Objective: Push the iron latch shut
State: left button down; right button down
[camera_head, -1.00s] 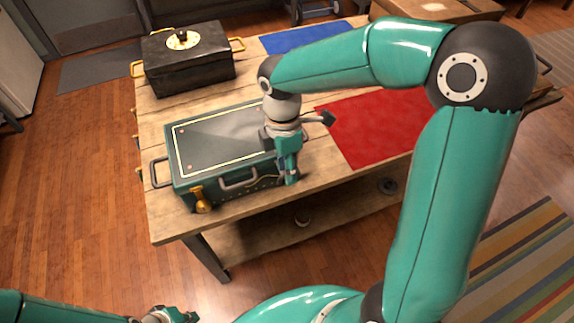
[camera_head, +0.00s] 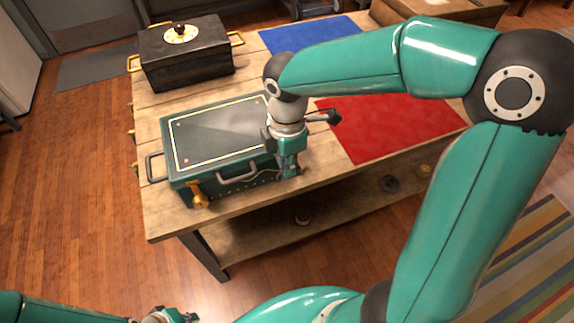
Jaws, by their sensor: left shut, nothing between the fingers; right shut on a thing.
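A dark green chest (camera_head: 214,126) with a pale line round its lid stands at the front left of the wooden table, lid down. A brass latch (camera_head: 199,196) hangs at its front left, and a grey handle (camera_head: 237,172) is on its front. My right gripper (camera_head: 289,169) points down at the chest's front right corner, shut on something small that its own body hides. I cannot make out an iron latch; that corner is covered by the gripper. My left gripper (camera_head: 178,316) is shut and empty at the bottom edge, away from the table.
A black box (camera_head: 187,60) with brass handles stands behind the chest. A red mat (camera_head: 388,122) lies to the right and a blue mat (camera_head: 308,36) at the back. A lower shelf (camera_head: 260,232) runs under the tabletop (camera_head: 163,222).

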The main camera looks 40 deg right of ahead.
notch_tip(320, 180, down, 10)
jog(key=t+h+b, duration=0.3)
jog(key=t+b, duration=1.2)
jog(key=b, duration=2.5)
jog(key=shift+w+r+b, duration=0.2)
jog(key=shift+w+b, duration=0.2)
jog(key=c, duration=1.2)
grip_release()
jog(key=shift+r, duration=0.1)
jog(key=shift+s, duration=0.1)
jog(key=shift+a+f+v, duration=0.1)
jog(key=shift+v, duration=2.85)
jog(key=shift+a+f+v, duration=0.1)
jog(key=shift+v, duration=2.85)
